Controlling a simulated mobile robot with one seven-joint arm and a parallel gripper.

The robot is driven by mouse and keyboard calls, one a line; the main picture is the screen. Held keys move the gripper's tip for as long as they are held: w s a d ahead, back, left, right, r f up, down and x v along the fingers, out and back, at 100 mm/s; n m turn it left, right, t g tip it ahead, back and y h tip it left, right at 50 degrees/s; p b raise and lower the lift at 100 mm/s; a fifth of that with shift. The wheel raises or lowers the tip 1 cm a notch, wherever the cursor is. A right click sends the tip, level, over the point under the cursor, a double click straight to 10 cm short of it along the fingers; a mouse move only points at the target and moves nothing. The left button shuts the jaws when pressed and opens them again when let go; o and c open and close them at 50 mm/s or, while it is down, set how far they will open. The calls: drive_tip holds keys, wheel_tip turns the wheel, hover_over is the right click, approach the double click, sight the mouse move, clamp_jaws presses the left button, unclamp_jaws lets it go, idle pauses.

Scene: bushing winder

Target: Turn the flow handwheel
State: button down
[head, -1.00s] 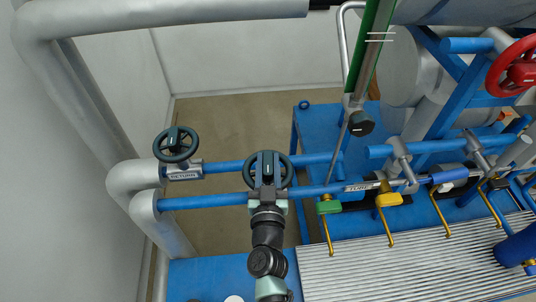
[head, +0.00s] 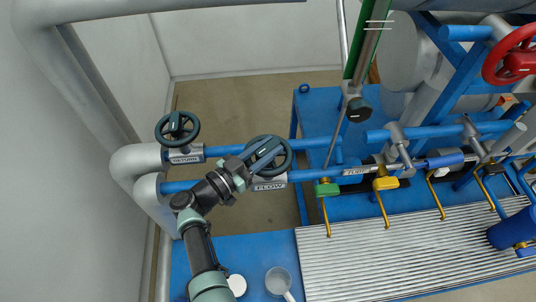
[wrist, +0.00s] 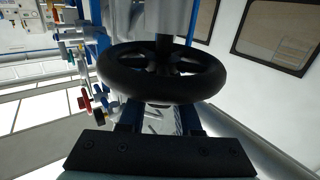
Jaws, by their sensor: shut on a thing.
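The flow handwheel (head: 289,163) is a dark round wheel above the FLOW label (head: 270,186) on the lower blue pipe. My gripper (head: 262,156) reaches it from the lower left and is shut on the wheel, its fingers slanting across it toward the upper right. In the wrist view the black wheel (wrist: 205,88) fills the middle, with my gripper's fingers (wrist: 160,117) at its near rim. The exact contact of the fingertips is hidden behind the rim.
A similar return handwheel (head: 177,127) sits to the upper left on the parallel pipe. Green (head: 327,189) and yellow (head: 385,183) valve handles stand to the right above a ribbed tray (head: 370,236).

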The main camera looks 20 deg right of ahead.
drive_tip(key=m+g+b, duration=0.1)
drive_tip(key=g+b, duration=0.1)
drive_tip(key=f+m+g+b, duration=0.1)
drive_tip(key=g+b, duration=0.1)
drive_tip(key=b, duration=0.1)
drive_tip(key=shift+m+h+b, duration=0.3)
drive_tip(key=shift+h+b, duration=0.05)
drive_tip(key=shift+h, duration=0.05)
drive_tip(key=m+g+b, duration=0.2)
drive_tip(key=g+b, duration=0.1)
drive_tip(key=b, duration=0.5)
drive_tip(key=shift+g, duration=0.4)
drive_tip(key=m+g+b, duration=0.1)
drive_tip(key=b, duration=0.3)
drive_tip(key=shift+r+m+g, duration=0.1)
drive_tip(key=shift+m+g, duration=0.2)
drive_tip(key=shift+g, duration=0.1)
drive_tip(key=shift+r+g+b, duration=0.1)
drive_tip(key=shift+g+b, duration=0.2)
drive_tip(key=shift+b, duration=0.8)
drive_tip(key=shift+d+r+m+g+b, duration=0.1)
drive_tip(key=shift+r+m+g+b, duration=0.2)
drive_tip(key=shift+m+g+b, duration=0.35)
drive_tip(key=c, duration=0.6)
unclamp_jaws()
